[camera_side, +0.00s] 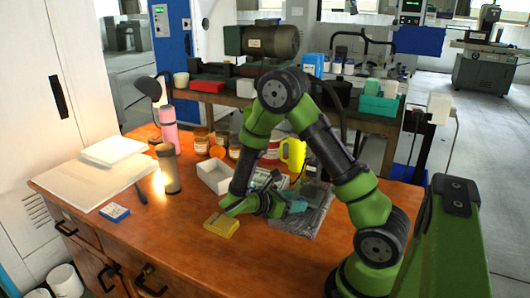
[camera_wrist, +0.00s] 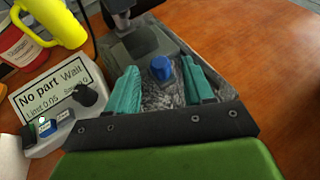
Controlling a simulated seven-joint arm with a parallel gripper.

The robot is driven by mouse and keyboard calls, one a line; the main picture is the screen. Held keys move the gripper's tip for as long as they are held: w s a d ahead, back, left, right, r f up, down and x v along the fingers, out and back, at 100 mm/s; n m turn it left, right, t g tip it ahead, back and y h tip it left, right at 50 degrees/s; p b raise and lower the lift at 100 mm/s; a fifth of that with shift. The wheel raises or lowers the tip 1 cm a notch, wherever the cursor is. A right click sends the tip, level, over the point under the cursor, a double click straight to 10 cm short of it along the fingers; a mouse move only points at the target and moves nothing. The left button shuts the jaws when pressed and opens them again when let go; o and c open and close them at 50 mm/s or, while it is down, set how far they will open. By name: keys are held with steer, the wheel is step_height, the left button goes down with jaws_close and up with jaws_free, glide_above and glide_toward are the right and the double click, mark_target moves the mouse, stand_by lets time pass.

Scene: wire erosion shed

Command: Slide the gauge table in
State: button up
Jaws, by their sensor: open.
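The gauge shows in the wrist view as a dark grey block (camera_wrist: 140,44) at the far end of a speckled grey base. A blue knob (camera_wrist: 162,69) stands near it; I cannot tell which part is the sliding table. The grey base also shows in the side view (camera_side: 313,219), partly hidden by my arm. My gripper (camera_wrist: 159,72) is open, its teal fingers on either side of the blue knob, with gaps visible and nothing held. In the side view my gripper (camera_side: 297,206) is low over the gauge. A readout box (camera_wrist: 55,94) left of the gauge reads "No part" and "Wait".
A yellow mug (camera_wrist: 55,22) and a red-and-white tin (camera_wrist: 18,45) stand beyond the readout. The wooden desk (camera_side: 200,262) is clear at the front.

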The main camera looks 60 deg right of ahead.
steer(key=shift+x, duration=0.9)
steer(key=shift+c, duration=0.3)
jaws_close()
